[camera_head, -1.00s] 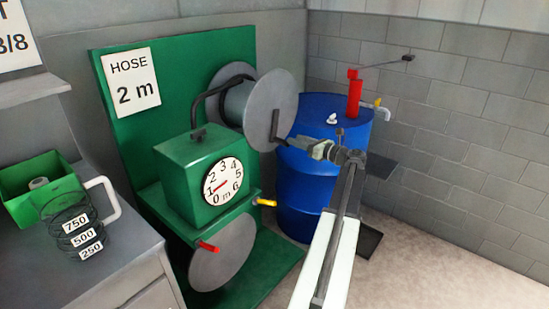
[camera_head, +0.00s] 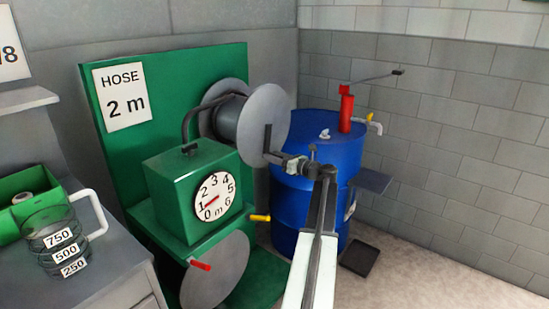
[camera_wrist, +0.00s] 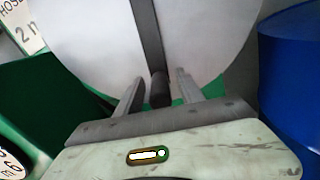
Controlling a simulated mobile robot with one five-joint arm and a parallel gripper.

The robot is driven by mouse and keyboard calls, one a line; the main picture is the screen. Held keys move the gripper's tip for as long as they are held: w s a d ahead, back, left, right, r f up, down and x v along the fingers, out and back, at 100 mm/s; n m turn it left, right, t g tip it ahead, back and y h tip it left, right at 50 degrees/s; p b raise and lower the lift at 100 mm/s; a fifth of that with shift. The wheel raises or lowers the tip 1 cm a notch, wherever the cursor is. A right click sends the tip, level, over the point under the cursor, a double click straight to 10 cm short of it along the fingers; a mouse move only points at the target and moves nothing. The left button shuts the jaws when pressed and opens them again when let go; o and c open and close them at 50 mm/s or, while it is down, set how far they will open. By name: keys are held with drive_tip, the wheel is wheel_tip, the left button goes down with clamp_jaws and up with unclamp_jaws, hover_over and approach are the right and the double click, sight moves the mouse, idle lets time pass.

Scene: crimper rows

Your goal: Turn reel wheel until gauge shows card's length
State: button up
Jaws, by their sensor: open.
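The card (camera_head: 125,95) on the green backboard reads "HOSE 2 m". The reel wheel (camera_head: 262,115) is a grey disc. Its dark crank arm (camera_head: 267,140) runs down to a dark handle, which shows end-on in the wrist view (camera_wrist: 160,90). My gripper (camera_wrist: 158,90) is open, with one finger on each side of the handle; contact is not clear. In the head view my gripper (camera_head: 283,160) is at the wheel's lower right. The gauge (camera_head: 216,196) is a white dial marked 0 to 6 m. Its red needle points lower left, between 0 and 1.
A blue drum (camera_head: 310,205) with a red pump (camera_head: 346,112) stands close to the right of my gripper. Yellow (camera_head: 260,218) and red (camera_head: 200,265) handles stick out below the gauge. A wire-like jug (camera_head: 60,250) and green bin (camera_head: 15,220) sit on the left bench.

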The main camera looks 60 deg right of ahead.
clamp_jaws()
idle(1.4)
